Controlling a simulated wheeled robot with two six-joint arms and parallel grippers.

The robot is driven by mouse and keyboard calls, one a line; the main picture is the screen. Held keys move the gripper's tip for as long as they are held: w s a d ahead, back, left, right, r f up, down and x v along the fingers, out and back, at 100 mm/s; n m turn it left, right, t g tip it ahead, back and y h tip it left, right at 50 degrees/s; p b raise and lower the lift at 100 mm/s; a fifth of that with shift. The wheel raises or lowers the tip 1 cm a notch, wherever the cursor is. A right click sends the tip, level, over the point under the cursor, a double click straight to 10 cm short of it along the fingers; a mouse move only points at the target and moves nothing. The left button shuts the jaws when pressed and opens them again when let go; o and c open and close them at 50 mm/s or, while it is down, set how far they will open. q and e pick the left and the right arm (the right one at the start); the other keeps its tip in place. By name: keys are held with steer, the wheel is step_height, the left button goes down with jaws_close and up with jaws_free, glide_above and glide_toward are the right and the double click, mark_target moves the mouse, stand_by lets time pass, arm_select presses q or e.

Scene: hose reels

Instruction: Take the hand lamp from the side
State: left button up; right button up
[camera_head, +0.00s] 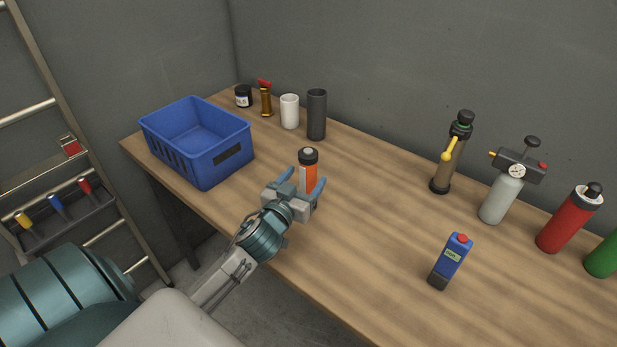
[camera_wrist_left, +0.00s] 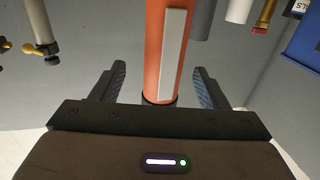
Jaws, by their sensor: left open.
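The hand lamp appears to be the orange cylinder (camera_head: 308,177) with a black cap, standing upright near the table's front edge. In the left wrist view the orange lamp (camera_wrist_left: 155,50) shows a pale strip along its side. My left gripper (camera_head: 305,183) is open and level, with its blue fingers on either side of the lamp. In the left wrist view the fingers (camera_wrist_left: 160,68) flank the lamp, with a gap visible on both sides. The gripper hides the lamp's lower part in the head view. My right gripper is not in view.
A blue crate (camera_head: 207,165) stands left on the wooden table (camera_head: 350,260). A dark cylinder (camera_head: 316,115), white cup (camera_head: 290,111), brass nozzle (camera_head: 266,102) and jar (camera_head: 243,96) stand behind. A blue device (camera_head: 451,262) and several bottles stand right. The table right of the lamp is clear.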

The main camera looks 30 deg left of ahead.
arm_select(q)
steer(key=w, duration=0.1)
steer(key=w+p, duration=0.1)
steer(key=w, duration=0.1)
steer(key=w+a+p, duration=0.1)
steer(key=shift+w+r, duration=0.25)
steer(key=shift+r, duration=0.05)
steer(key=shift+w+f+p, duration=0.1)
steer(key=shift+w+p, duration=0.15)
steer(key=shift+p, duration=0.1)
steer(key=shift+w, duration=0.1)
steer(key=shift+c, duration=0.2)
steer(key=c, duration=1.1)
steer(key=shift+c, duration=0.3)
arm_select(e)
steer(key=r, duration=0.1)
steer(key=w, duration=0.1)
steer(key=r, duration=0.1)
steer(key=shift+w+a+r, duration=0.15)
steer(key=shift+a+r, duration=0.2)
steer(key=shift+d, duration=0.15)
